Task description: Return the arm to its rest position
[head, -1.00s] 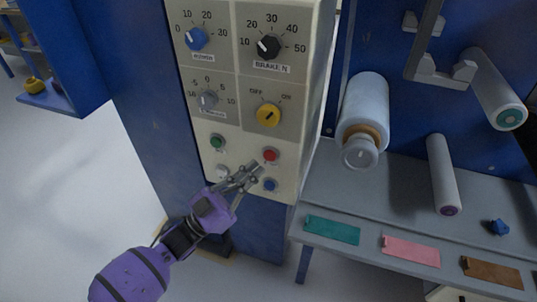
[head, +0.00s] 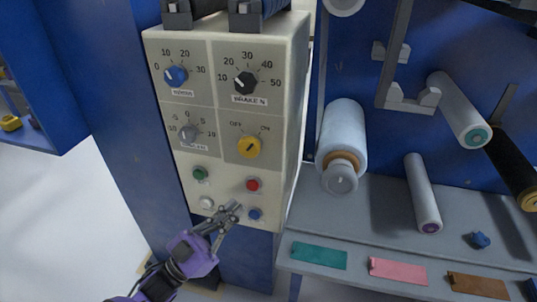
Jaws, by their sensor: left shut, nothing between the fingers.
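My left gripper (head: 236,208) is purple and grey, with its fingers shut and nothing between them. Its fingertips overlap the lower part of the cream control panel (head: 170,120), between a white button (head: 206,203) and a blue button (head: 254,214). I cannot tell whether they touch the panel. A red button (head: 253,185) is just above the fingertips, and a green button (head: 200,174) is up to the left. My left arm comes in from the bottom left. My right gripper is not in view.
To the right are a white film roll (head: 344,135), pale rollers (head: 423,190) and a grey shelf (head: 385,235) with coloured swatches. Floor at left is clear.

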